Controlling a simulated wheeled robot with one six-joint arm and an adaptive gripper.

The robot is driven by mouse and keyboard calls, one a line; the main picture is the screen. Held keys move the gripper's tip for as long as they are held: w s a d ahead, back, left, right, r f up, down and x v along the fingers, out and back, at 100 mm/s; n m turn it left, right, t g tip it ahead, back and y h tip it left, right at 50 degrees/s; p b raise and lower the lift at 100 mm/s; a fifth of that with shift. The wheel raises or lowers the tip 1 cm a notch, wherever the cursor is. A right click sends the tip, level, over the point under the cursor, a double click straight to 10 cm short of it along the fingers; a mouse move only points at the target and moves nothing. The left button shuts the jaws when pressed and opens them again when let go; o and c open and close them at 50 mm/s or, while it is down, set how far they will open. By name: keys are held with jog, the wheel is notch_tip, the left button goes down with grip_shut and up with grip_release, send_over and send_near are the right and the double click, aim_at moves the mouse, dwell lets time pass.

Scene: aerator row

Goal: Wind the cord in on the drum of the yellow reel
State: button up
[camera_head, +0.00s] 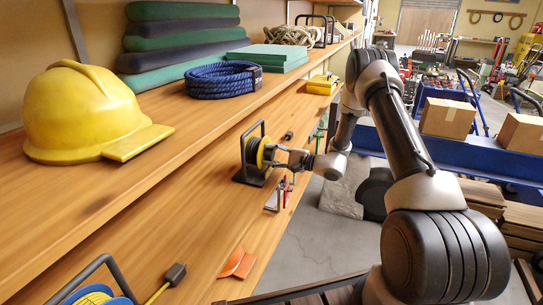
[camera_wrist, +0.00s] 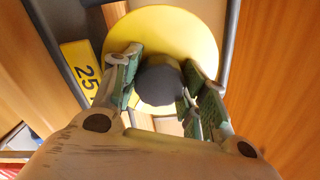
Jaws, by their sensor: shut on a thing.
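The yellow reel (camera_head: 252,152) stands upright in a black frame on the lower wooden shelf, near its front edge. In the wrist view its yellow disc (camera_wrist: 183,28) fills the upper middle, with a dark round knob (camera_wrist: 160,84) in front of it. My gripper (camera_head: 280,156) reaches the reel from the right. In the wrist view its fingers (camera_wrist: 163,76) are on either side of the knob, shut on it. The cord on the drum is hidden behind the disc. A small dark piece (camera_head: 288,135), perhaps a plug, lies just behind the reel.
An orange piece (camera_head: 237,263) and small tools (camera_head: 273,198) lie along the shelf edge. The upper shelf holds a yellow helmet (camera_head: 88,110) and blue rope (camera_head: 222,82).

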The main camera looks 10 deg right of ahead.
jog(key=m, duration=0.4)
jog(key=shift+m, duration=0.3)
jog(key=m, duration=0.3)
jog(key=shift+m, duration=0.4)
jog(key=m, duration=0.4)
jog(key=shift+m, duration=2)
jog(key=o, duration=1)
jog(key=shift+o, duration=0.2)
jog(key=shift+d, duration=0.1)
